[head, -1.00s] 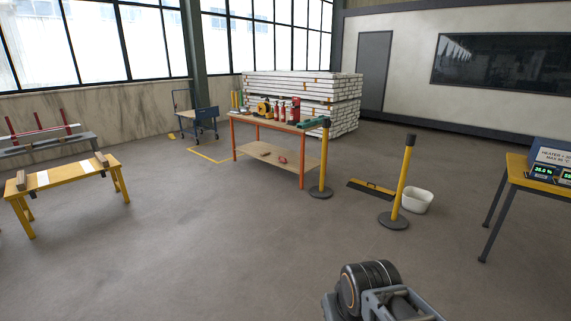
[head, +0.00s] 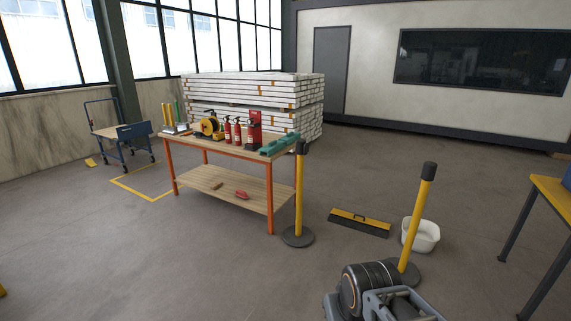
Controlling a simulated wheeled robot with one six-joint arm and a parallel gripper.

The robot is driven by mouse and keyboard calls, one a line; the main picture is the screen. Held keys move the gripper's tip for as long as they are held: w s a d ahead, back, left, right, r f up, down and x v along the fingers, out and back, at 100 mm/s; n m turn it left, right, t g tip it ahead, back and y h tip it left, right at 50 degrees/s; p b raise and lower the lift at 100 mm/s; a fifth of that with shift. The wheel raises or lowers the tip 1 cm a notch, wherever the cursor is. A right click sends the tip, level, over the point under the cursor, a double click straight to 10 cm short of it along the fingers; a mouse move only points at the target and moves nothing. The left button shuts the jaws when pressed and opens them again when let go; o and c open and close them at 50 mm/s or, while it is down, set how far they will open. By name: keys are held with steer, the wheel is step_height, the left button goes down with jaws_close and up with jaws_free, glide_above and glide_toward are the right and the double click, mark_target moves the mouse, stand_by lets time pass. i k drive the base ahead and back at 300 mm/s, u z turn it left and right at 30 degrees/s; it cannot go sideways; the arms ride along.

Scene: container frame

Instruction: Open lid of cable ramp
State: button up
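The cable ramp (head: 360,228) lies on the floor right of centre, between two yellow posts. It is a low, long black piece with a yellow strip on top that looks like its lid (head: 343,215). A small dark shape like a handle sits at the middle of the strip. The lid appears to lie flat and shut. Part of my arm shows at the bottom right, well short of the ramp. My gripper's fingers are not in view.
A yellow post (head: 300,190) stands left of the ramp and another (head: 417,215) right of it, beside a white tub (head: 426,238). An orange-framed workbench (head: 270,205) stands left. A yellow table (head: 551,192) is at the right edge. The floor in front is mostly clear.

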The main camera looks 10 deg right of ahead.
mark_target(382, 225)
steer(key=z, duration=0.3)
steer(key=i, duration=2.5)
steer(key=z, duration=0.7)
steer(key=i, duration=2.45)
steer(key=z, duration=0.25)
